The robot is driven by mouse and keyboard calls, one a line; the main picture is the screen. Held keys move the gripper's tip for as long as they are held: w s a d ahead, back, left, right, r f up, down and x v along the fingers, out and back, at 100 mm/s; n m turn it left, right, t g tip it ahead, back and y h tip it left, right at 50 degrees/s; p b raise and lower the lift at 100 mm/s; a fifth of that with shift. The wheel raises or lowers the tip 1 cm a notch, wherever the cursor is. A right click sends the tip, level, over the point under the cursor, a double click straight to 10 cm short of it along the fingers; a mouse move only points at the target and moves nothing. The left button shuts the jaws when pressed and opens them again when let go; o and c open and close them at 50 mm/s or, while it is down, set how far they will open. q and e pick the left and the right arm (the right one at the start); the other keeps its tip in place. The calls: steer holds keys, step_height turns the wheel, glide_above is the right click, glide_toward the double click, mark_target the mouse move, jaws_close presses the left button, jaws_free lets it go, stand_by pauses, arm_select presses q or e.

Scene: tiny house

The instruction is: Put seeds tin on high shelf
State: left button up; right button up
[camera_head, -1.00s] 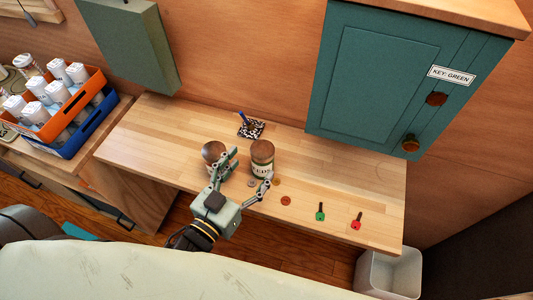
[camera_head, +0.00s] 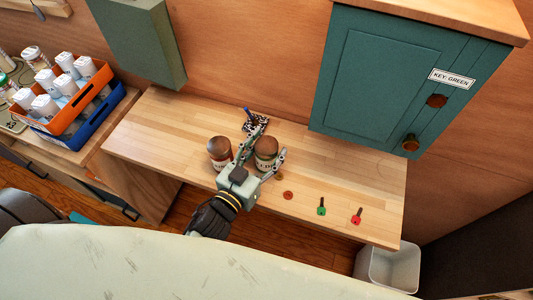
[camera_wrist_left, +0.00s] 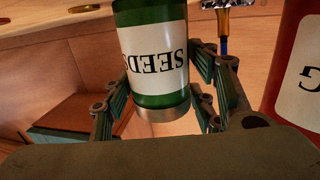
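The seeds tin (camera_head: 266,148) stands on the wooden bench, brown lid on top. In the left wrist view the seeds tin (camera_wrist_left: 155,60) is green with a white label reading SEEDS upside down. My left gripper (camera_head: 266,150) is around it, one finger on each side. In the left wrist view the fingers (camera_wrist_left: 163,95) stand open, with a narrow gap visible on the right of the tin. My right gripper is not in view. I cannot tell which surface is the high shelf.
A red tin (camera_head: 220,153) stands just left of my gripper. A teal cabinet (camera_head: 385,85) labelled KEY: GREEN and a green box (camera_head: 138,42) hang on the wall. A green key (camera_head: 321,206) and red key (camera_head: 357,216) lie right. An orange crate (camera_head: 72,115) is left.

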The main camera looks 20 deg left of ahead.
mark_target(267, 144)
arm_select(q)
steer(key=c, duration=1)
steer(key=shift+r, duration=0.65)
step_height(267, 144, up, 3)
steer(key=shift+f, duration=0.1)
steer(key=shift+s+d+r+b, duration=0.3)
steer(key=shift+s+d+r, duration=0.85)
steer(key=shift+d, duration=0.45)
steer(key=shift+s+d+r+b, duration=0.35)
steer(key=shift+s+d+r, duration=0.8)
steer(key=shift+d, duration=0.4)
steer(key=shift+s+d+r+b, duration=0.3)
steer(key=shift+s+d+r, duration=0.85)
steer(key=shift+d, duration=0.45)
